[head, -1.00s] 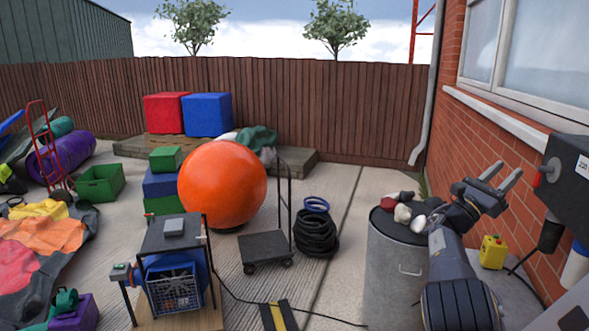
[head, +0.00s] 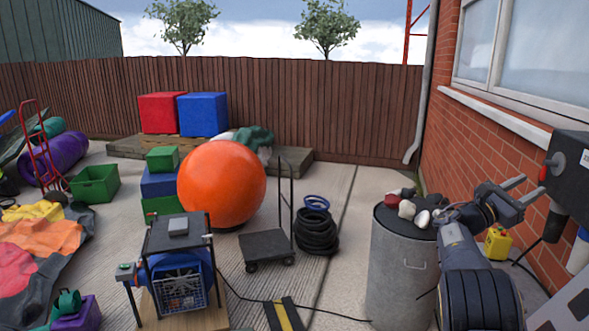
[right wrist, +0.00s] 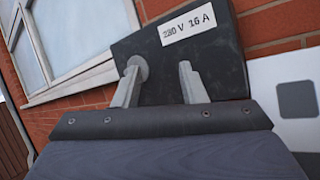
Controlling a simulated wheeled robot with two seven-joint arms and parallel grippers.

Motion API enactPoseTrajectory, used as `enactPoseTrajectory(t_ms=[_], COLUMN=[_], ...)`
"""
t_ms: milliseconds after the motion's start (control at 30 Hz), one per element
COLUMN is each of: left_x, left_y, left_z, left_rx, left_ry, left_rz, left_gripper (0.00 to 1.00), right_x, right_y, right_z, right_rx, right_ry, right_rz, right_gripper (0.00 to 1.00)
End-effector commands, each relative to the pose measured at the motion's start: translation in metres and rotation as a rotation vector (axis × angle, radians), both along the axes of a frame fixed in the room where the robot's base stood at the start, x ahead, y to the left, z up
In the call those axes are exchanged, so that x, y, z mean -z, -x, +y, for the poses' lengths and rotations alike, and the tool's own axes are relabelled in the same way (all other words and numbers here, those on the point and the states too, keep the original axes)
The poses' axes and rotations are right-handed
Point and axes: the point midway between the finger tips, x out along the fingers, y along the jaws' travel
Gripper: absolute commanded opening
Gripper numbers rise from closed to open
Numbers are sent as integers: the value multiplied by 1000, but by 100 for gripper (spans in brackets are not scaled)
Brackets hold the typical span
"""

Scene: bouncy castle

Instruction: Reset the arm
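My right arm reaches up at the right of the head view. My right gripper (head: 532,187) has its two grey fingers apart, with nothing seen between them. In the right wrist view the fingers (right wrist: 160,78) point at a dark electrical box (right wrist: 185,50) with a "16 A" label. The left finger there overlaps a grey round knob (right wrist: 138,65) on the box; I cannot tell whether they touch. The box also shows at the right edge of the head view (head: 572,170). My left gripper is not in view.
A grey metal drum (head: 395,270) with several stones on its lid stands left of my right arm. A yellow canister (head: 497,243) stands by the brick wall (head: 475,150). A black hose coil (head: 316,232) and a cart (head: 267,245) are further left.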

Motion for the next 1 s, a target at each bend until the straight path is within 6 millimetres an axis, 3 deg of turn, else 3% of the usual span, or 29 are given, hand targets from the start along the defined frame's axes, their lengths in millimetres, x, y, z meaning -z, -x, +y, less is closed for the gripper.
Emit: enactPoseTrajectory(t_ms=[167,267,367,433,567,633,900,1000], left_x=[6,9,15,21,29,34,50,54], left_y=[0,0,0,0,0,0,0,0], left_z=[0,0,0,0,0,0,0,0], left_rx=[0,0,0,0,0,0,0,0], left_ry=[0,0,0,0,0,0,0,0], left_rz=[0,0,0,0,0,0,0,0], left_gripper=[36,36,36,36,36,36,36,36], right_x=[30,59,102,141,198,219,258,269], right_y=[45,79,123,156,207,229,316,345], right_z=[-35,-51,-55,-42,20,65,244,295], right_rx=[29,52,85,116,190,241,527,652], right_ry=[-225,-404,-658,-882,-1280,-1473,-2043,-2167], right_rz=[-121,-231,-397,-553,-845,-985,-1380,-1467], right_gripper=[38,38,38,38,38,38,38,38])
